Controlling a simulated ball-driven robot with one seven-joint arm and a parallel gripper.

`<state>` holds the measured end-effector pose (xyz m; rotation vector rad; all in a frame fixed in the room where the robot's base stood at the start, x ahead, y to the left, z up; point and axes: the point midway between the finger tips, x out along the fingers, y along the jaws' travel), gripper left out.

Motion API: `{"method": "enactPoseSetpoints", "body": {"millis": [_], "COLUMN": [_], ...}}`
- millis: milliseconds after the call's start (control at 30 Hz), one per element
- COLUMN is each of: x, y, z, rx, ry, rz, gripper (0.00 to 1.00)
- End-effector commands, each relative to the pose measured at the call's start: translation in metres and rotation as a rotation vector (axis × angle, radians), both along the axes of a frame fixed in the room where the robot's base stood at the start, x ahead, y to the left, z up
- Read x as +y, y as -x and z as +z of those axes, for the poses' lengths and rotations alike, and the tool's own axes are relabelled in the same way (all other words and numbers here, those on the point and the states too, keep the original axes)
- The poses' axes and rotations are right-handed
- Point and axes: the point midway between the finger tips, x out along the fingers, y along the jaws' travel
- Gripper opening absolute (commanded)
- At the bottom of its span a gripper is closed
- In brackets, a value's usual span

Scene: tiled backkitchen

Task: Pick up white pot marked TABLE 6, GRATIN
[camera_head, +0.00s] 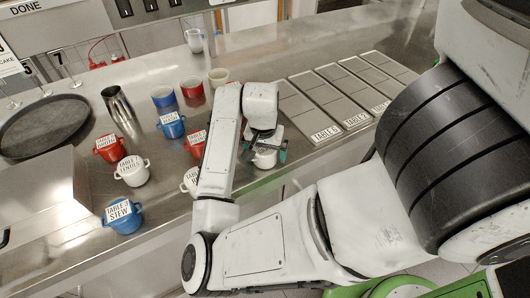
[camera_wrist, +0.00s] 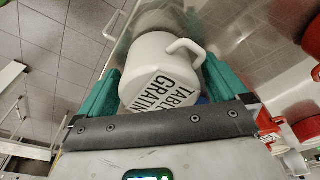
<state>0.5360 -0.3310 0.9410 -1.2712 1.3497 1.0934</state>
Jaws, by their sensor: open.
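A white pot (camera_wrist: 150,68) with a side handle lies between the two green fingers of my gripper (camera_wrist: 165,78) in the wrist view. Its label shows TABLE and GRATIN; the table number is hidden by the gripper's dark edge. My gripper is open, with a finger on either side of the pot; I cannot tell whether either touches it. In the head view, my gripper (camera_head: 267,148) is at the counter's front edge, and the white pot (camera_head: 265,159) shows partly beneath it. A section marked TABLE 6 (camera_head: 325,133) lies on the counter to the right.
A red pot (camera_head: 110,149), a white pot (camera_head: 133,174), a blue pot (camera_head: 123,218) and another blue pot (camera_head: 172,127) stand to the left. Another white pot (camera_head: 188,182) is partly behind my arm.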

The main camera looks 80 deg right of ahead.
Motion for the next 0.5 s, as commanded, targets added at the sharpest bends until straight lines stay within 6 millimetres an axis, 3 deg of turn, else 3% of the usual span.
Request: {"method": "enactPoseSetpoints", "body": {"millis": [267,500], "x": [-0.0003,-0.0003], "y": [-0.0001,-0.0001], "z": [-0.0036,-0.0033], "rx": [0.000,0.000], "ry": [0.000,0.000], "rz": [0.000,0.000], "gripper": [1.00,0.77]}}
